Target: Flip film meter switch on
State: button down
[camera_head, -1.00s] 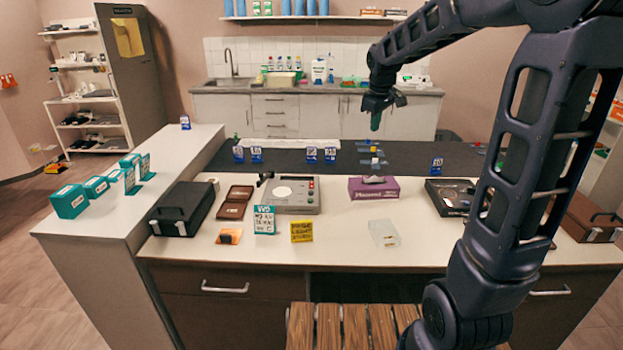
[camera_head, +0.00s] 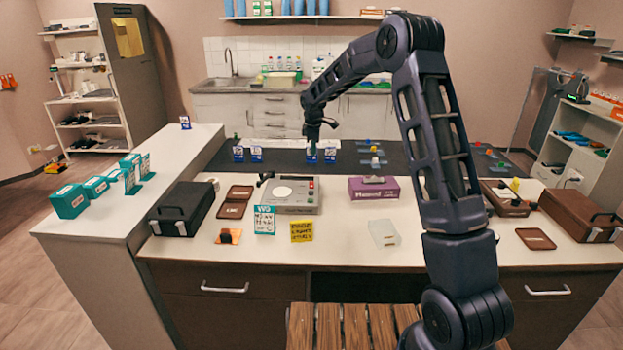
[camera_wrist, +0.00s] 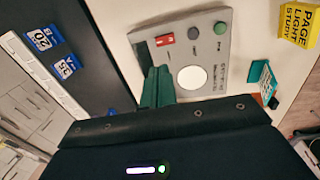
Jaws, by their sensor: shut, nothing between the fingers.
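The film meter is a grey box (camera_head: 291,208) on the front part of the counter, left of centre, with a white disc on top. In the wrist view its grey panel (camera_wrist: 214,50) shows a red and white switch (camera_wrist: 165,40), a dark knob (camera_wrist: 194,33), a green round button (camera_wrist: 220,29) and the white disc (camera_wrist: 193,77). My gripper (camera_head: 313,152) hangs behind and above the meter. In the wrist view its green fingers (camera_wrist: 157,82) are together and empty, overlapping the panel's edge below the switch. I cannot see contact.
A purple box (camera_head: 374,189) stands right of the meter. A brown tray (camera_head: 233,205) and a black case (camera_head: 181,208) lie to its left. A yellow sign (camera_head: 302,232) and a white-green sign (camera_head: 264,220) stand in front. Blue number cards (camera_head: 330,155) stand behind on the dark mat.

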send_near(311, 183)
jog(key=f, duration=0.3)
jog(key=w+f, duration=0.1)
jog(key=f, duration=0.2)
jog(key=shift+w+d+f, duration=0.1)
jog(key=shift+w+f, duration=0.05)
jog(key=shift+f, duration=0.2)
dwell(0.3)
